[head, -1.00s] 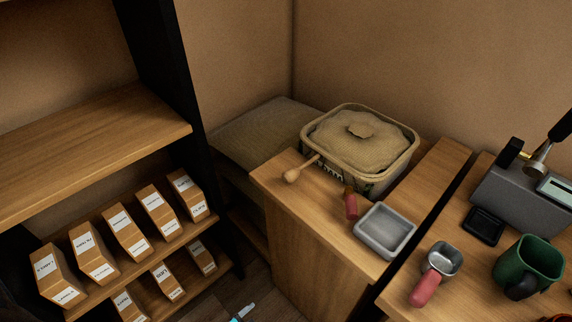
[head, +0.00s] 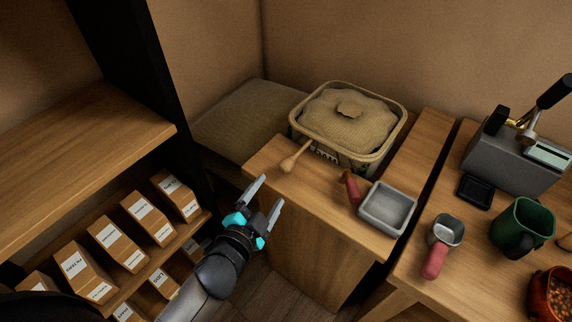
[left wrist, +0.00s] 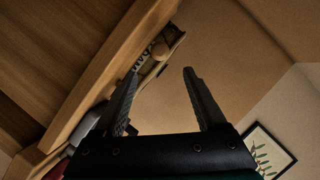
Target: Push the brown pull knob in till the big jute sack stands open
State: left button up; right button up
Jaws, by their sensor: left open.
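The big jute sack (head: 330,150) stands on the wooden counter against the back wall, with a tan rim and a bulging cloth cover on top. The cover lies over the mouth, with a small flap at its middle. The brown pull knob (head: 288,165) sticks out on a rod from the sack's front left side, above the counter. My left gripper (head: 269,192) is open and empty, in front of and below the knob, apart from it. In the left wrist view the open fingers (left wrist: 160,85) point up past the counter edge, and a rounded brown shape, likely the knob (left wrist: 160,50), shows between them.
A red-handled scoop (head: 351,187) and a grey tray (head: 386,209) lie on the counter right of the knob. A shelf with several labelled boxes (head: 110,240) stands at left.

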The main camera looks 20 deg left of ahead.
aim_at(284, 171)
pick_arm(q)
jog(key=b+x, duration=0.1)
jog(key=x, duration=1.1)
jog(key=shift+w+b, duration=0.15)
jog(key=shift+b, duration=0.2)
jog(key=shift+c, duration=0.2)
grip_shut()
jog(key=shift+f, duration=0.1)
dwell(0.7)
